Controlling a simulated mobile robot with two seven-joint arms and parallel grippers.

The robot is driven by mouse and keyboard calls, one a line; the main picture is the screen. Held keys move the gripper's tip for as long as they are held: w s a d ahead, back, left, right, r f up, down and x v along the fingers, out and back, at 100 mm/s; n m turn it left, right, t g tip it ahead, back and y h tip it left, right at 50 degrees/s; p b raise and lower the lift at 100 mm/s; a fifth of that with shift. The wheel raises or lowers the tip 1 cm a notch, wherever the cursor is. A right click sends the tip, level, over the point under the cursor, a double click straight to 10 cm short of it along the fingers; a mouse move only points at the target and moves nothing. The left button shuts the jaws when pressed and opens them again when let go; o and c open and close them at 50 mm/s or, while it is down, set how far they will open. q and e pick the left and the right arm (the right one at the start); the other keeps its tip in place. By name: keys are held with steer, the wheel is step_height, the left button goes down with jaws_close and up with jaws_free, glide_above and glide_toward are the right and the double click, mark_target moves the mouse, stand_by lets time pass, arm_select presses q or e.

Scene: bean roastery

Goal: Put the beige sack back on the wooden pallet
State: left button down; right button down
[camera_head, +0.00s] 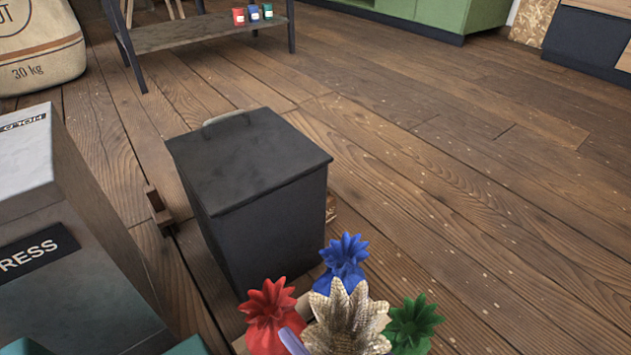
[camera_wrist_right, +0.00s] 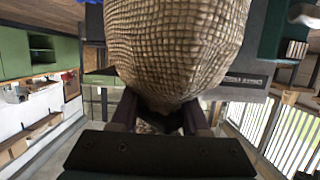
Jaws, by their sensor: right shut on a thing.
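The beige sack (camera_head: 345,322), with a gathered, frilled top, is at the bottom edge of the head view. My right gripper (camera_wrist_right: 160,118) is shut on it; the woven sack (camera_wrist_right: 178,45) fills the upper middle of the right wrist view. A purple finger of this gripper shows beside the sack in the head view. Pale wood (camera_head: 303,307), apparently the wooden pallet, shows in small pieces between the sacks; the rest is hidden. I cannot tell whether the beige sack touches it. My left gripper is not in view.
A red sack (camera_head: 270,318), a blue sack (camera_head: 343,262) and a green sack (camera_head: 412,325) surround the beige one. A dark lidded bin (camera_head: 255,190) stands just behind. A grey machine (camera_head: 75,240) is at left. The plank floor (camera_head: 480,220) is clear at right.

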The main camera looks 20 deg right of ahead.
step_height(320, 180, down, 19)
steer(key=b, duration=1.6)
steer(key=shift+w+f, duration=0.1)
steer(key=c, duration=0.8)
jaws_free()
steer(key=shift+f, duration=0.25)
steer(key=o, duration=0.4)
